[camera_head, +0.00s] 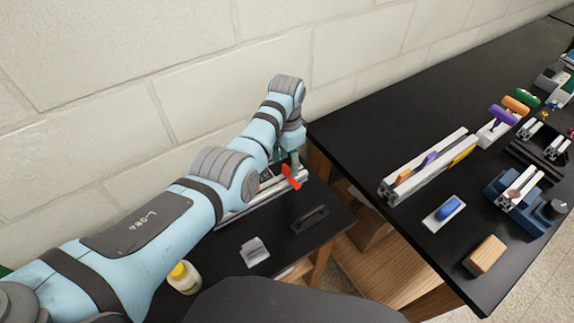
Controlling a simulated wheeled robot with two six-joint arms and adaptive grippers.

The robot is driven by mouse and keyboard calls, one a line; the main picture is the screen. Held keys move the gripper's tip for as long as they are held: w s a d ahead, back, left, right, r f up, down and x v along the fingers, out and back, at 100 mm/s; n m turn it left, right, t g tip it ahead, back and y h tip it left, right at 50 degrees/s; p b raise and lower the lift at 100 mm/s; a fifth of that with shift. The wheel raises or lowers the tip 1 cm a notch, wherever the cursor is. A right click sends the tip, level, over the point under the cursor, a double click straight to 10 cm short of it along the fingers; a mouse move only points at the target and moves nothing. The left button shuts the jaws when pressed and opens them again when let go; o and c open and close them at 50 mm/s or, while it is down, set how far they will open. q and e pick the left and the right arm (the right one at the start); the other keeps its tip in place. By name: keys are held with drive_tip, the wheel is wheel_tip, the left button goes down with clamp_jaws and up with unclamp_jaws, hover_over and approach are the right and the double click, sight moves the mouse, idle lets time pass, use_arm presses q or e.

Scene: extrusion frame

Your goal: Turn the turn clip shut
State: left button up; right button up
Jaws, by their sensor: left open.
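A red lever-like piece (291,177), which looks like the turn clip, is at the right end of a silver extrusion rail (254,200) on the near black table. It stands at a slant; I cannot tell its exact turn angle. My left arm reaches across from the left, and my left gripper (292,160) points down just above the red piece. The gripper is open. The arm hides part of the rail, and I cannot tell whether the fingers touch the clip. My right gripper is out of view.
A black handle (310,219), a grey metal part (254,251) and a yellow-capped bottle (184,277) are on the near table. A gap separates it from the right black table (360,133), which holds a rail with coloured clips (430,163). A block wall (200,60) stands behind.

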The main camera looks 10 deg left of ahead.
use_arm(q)
drive_tip(key=shift+f, duration=0.75)
drive_tip(key=shift+s+r, duration=0.25)
drive_tip(key=shift+s, duration=0.05)
drive_tip(key=shift+c, duration=1.4)
drive_tip(key=c, duration=0.3)
clamp_jaws()
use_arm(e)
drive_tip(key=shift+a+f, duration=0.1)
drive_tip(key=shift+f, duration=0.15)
